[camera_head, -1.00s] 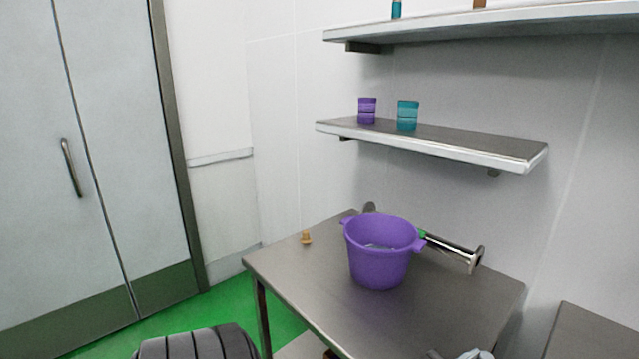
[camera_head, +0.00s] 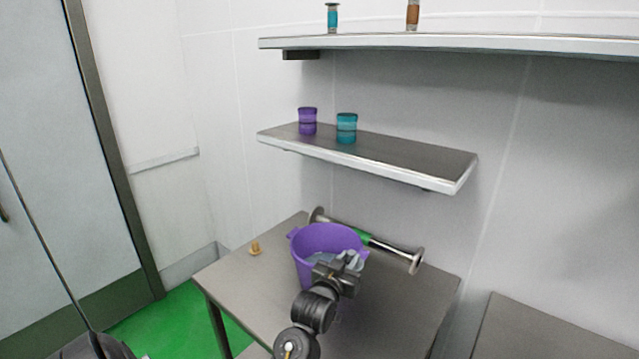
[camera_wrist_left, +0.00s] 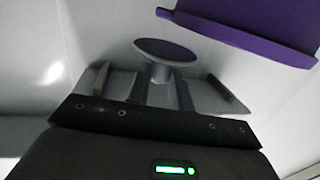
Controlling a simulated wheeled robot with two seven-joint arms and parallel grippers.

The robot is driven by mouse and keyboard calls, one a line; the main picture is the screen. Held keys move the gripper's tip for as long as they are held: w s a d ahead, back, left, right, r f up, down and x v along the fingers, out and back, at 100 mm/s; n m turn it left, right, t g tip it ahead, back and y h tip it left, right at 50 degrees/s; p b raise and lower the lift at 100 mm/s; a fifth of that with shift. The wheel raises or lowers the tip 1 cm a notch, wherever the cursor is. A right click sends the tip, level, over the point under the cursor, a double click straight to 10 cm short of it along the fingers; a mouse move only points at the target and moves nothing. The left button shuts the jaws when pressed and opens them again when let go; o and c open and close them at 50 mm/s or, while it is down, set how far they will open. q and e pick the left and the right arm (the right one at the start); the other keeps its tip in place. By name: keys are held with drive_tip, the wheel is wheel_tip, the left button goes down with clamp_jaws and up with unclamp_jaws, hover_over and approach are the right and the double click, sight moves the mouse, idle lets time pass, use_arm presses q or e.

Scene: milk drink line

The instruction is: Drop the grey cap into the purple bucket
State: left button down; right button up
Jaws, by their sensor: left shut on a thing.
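The purple bucket (camera_head: 308,270) stands upright on the steel table, with its open top showing. My left gripper (camera_head: 350,260) reaches in from the bottom of the head view and overlaps the bucket's near right rim. I cannot tell whether it is above the opening or just in front of it. In the left wrist view, the gripper (camera_wrist_left: 160,88) is shut on the stem of the grey cap (camera_wrist_left: 165,50), whose round disc faces out. The bucket (camera_wrist_left: 245,35) shows at the upper right there, apart from the cap. My right gripper is not in view.
A wall shelf (camera_head: 400,160) with a purple cup (camera_head: 307,121) and a teal cup (camera_head: 346,128) hangs above.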

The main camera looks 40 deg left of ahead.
use_arm(q)
drive_tip(key=w+a+r+n+y+p, duration=0.1)
drive_tip(key=w+a+r+p, duration=0.15)
drive_tip(key=a, duration=0.25)
drive_tip(key=w+a+r+g+y+p, duration=0.1)
drive_tip(key=a+r+p, duration=0.1)
drive_tip(key=a+r, duration=0.15)
drive_tip(key=w+a+r+n+y+p, duration=0.1)
drive_tip(key=w+a+r+p, duration=0.1)
drive_tip(key=a, duration=0.3)
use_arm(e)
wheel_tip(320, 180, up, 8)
use_arm(q)
drive_tip(key=f+b, duration=0.1)
drive_tip(key=b, duration=0.1)
drive_tip(key=f+b, duration=0.2)
drive_tip(key=a+f+b, duration=0.1)
drive_tip(key=f+b, duration=0.1)
drive_tip(key=shift+w+f, duration=0.1)
drive_tip(key=shift+f, duration=0.15)
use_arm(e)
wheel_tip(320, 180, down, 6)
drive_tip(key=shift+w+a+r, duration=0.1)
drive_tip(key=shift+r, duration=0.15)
use_arm(q)
drive_tip(key=c, duration=1.2)
unclamp_jaws()
drive_tip(key=shift+o, duration=0.2)
